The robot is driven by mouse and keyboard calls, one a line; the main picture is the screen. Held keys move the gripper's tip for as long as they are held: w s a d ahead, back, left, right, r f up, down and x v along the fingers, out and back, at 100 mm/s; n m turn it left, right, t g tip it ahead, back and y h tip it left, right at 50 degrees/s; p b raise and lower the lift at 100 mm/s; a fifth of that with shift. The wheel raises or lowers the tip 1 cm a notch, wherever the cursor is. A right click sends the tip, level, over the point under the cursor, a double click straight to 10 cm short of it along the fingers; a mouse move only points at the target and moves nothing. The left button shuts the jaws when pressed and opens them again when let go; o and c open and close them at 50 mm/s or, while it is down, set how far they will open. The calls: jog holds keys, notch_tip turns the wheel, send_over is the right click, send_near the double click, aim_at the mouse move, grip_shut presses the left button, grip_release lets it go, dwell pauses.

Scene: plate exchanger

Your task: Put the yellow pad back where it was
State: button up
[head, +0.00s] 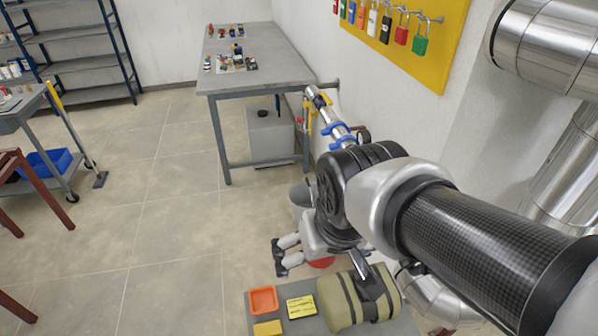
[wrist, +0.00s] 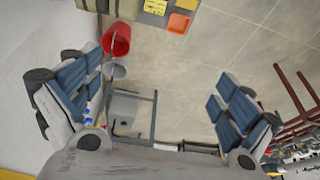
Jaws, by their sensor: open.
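Two yellow things lie on a grey surface (head: 328,325) at the bottom of the head view. One is a flat yellow piece with dark writing (head: 301,307); the other is a plain yellow block (head: 267,328). I cannot tell for sure which is the yellow pad. The written piece also shows at the top edge of the wrist view (wrist: 155,6), with part of the plain one (wrist: 187,3) beside it. My gripper (wrist: 155,100) is open and empty, its fingers wide apart. In the head view it is beyond the grey surface, apart from both yellow things, and partly hidden by my arm.
An orange tray (head: 263,300) and an olive strapped roll (head: 341,301) share the grey surface. A red bucket (wrist: 116,38) stands near the wall. A workbench (head: 255,77) with small parts is farther back. Steel pipes (head: 548,45) run at right. Open tiled floor lies at left.

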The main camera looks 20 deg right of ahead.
jog(key=s+d+r, duration=0.1)
jog(key=s+r, duration=0.1)
jog(key=s, duration=0.5)
jog(key=shift+s+d+t, duration=0.2)
jog(key=shift+d+t, duration=0.05)
jog(key=shift+t, duration=0.15)
